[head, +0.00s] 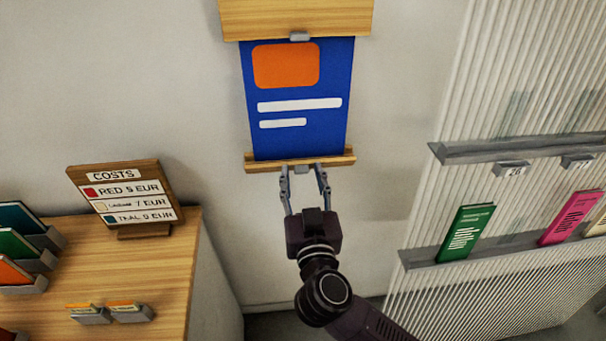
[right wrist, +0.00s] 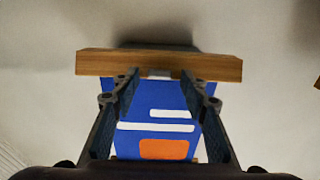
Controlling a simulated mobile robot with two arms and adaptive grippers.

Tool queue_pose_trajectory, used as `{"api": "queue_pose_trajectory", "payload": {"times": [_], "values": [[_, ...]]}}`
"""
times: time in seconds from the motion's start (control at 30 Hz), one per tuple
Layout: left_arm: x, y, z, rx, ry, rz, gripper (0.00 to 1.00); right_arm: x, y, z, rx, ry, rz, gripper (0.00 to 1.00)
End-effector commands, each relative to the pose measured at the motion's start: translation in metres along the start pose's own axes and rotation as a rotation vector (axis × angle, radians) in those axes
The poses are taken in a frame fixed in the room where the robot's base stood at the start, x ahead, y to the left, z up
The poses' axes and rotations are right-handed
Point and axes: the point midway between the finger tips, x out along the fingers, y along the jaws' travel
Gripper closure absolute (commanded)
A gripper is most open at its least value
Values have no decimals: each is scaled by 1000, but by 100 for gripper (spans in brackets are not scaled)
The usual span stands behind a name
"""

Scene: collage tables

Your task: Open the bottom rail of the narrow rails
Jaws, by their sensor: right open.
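A blue poster (head: 298,105) with an orange block and two white bars hangs on the wall. Its lower edge meets the narrow wooden bottom rail (head: 258,164). My right gripper (head: 303,172) is open in front of the bottom rail, its fingertips overlapping the rail's lower edge near the middle. In the right wrist view the bottom rail (right wrist: 160,65) crosses above the blue poster (right wrist: 155,137), which appears upside down. A small grey part on the rail (right wrist: 158,73) shows between the open fingers. I cannot tell whether they touch the rail. My left gripper is not in view.
A wooden board (head: 295,18) with a grey clip (head: 299,37) holds the poster's top. At left, a wooden table (head: 165,270) carries a costs sign (head: 125,195) and card holders. At right, wall ledges (head: 540,150) hold coloured booklets. The wall beside the poster is bare.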

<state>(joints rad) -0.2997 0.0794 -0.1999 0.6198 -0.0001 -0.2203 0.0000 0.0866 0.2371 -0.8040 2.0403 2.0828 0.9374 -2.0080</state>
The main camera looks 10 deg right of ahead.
Motion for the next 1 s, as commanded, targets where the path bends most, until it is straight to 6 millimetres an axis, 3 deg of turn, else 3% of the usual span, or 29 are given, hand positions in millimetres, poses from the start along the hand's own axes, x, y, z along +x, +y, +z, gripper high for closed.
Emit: {"api": "queue_pose_trajectory", "payload": {"times": [0.17,0.53,0.77,1.0], "values": [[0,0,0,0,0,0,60,0,0,0,0,0,0,59],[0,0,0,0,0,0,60,0,0,0,0,0,1,99],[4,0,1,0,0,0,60,-1,0,3,-2,15,0,100],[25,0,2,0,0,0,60,-3,0,13,-5,109,0,100]]}}
